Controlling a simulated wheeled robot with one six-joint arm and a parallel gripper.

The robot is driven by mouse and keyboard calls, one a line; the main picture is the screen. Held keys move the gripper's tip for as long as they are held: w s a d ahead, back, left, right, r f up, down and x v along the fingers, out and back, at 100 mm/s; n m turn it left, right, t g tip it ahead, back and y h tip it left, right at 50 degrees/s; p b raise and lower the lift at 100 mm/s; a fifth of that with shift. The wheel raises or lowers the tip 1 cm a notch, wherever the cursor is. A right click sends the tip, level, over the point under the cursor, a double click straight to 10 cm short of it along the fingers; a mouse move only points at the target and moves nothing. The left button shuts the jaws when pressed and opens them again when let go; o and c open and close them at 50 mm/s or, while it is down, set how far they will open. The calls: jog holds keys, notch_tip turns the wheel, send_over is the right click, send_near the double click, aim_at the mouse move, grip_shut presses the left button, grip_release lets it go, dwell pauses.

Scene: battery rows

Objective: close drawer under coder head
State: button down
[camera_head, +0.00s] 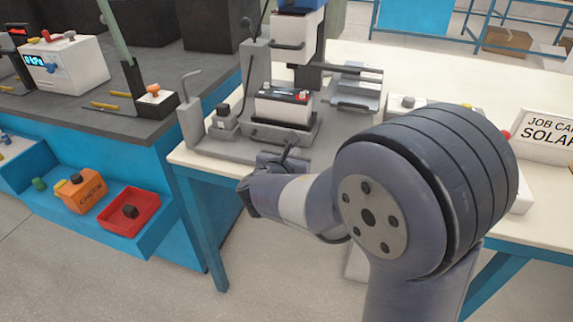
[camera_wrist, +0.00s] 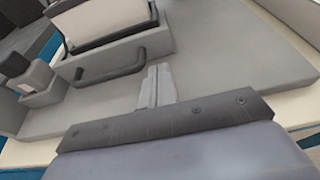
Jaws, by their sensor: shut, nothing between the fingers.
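The coder head (camera_head: 297,30) is a white and black unit on a dark column at the back of the grey machine. Below and in front of it, the grey drawer (camera_head: 305,130) sticks out toward me with a white and black battery (camera_head: 284,105) on it. In the wrist view, the drawer front (camera_wrist: 95,88) carries a dark bar handle (camera_wrist: 112,72). My gripper (camera_wrist: 155,72) is shut and empty, its fingertips close to the handle's right end. I cannot tell whether they touch. In the head view, my wrist partly hides the gripper (camera_head: 284,162).
A small grey block fixture (camera_head: 223,122) stands left of the drawer, and a grey slide unit (camera_head: 357,88) stands to its right. The grey base plate (camera_wrist: 225,50) is bare right of the drawer. A blue bench (camera_head: 150,165) with a red tray (camera_head: 128,212) is at left.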

aim_at(307, 126)
jog(key=shift+w+d, duration=0.25)
jog(key=shift+w, duration=0.45)
jog(key=shift+w+d, duration=0.25)
jog(key=shift+w, duration=0.45)
jog(key=shift+w+d, duration=0.25)
jog(key=shift+w, duration=0.45)
jog(key=w+d, duration=0.1)
jog(key=w, duration=0.1)
jog(key=w+d, duration=0.1)
jog(key=w, duration=0.2)
jog(key=w+d, duration=0.1)
jog(key=w, duration=0.2)
jog(key=shift+w, duration=0.1)
jog(key=shift+r, duration=0.15)
